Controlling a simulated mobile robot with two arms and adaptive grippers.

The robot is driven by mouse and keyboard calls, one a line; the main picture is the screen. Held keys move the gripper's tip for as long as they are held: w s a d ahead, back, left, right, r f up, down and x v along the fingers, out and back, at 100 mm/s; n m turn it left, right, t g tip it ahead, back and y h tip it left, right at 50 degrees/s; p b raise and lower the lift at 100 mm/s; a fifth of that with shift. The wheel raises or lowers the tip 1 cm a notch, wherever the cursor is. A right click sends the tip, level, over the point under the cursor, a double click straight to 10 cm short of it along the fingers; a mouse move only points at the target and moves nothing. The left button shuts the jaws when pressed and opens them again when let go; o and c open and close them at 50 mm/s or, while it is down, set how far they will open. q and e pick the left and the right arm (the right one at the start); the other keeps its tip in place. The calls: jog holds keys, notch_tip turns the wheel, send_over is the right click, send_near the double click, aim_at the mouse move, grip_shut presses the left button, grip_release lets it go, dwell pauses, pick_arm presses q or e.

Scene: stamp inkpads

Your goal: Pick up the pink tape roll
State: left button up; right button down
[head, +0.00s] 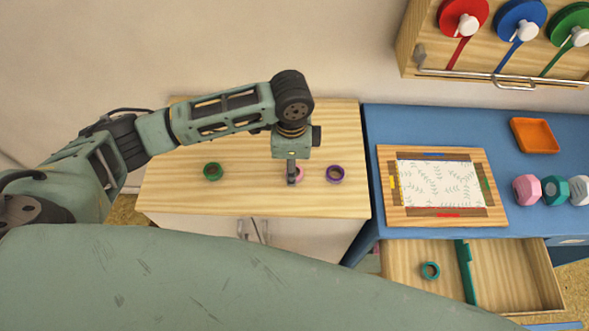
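The pink tape roll (300,174) lies on the light wooden tabletop, between a green roll and a purple roll. It is mostly hidden behind my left gripper (292,179), which points down over it. Only a sliver of pink shows to the right of the fingers. The fingers are seen edge-on, so I cannot tell whether they are open, shut, or touching the roll. My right gripper does not show in the head view.
A green tape roll (213,171) lies to the left and a purple one (335,174) close to the right. A blue table (375,135) holds a framed patterned sheet (440,183), an orange tray (534,135) and colored blocks.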

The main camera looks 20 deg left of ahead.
pick_arm(q)
jog(key=f, duration=0.1)
jog(key=w+f, duration=0.1)
jog(key=shift+d+f+p, duration=0.1)
jog(key=shift+f+p, duration=0.2)
jog(key=shift+p, duration=0.1)
jog(key=shift+f, duration=1.2)
jog(key=c, duration=0.8)
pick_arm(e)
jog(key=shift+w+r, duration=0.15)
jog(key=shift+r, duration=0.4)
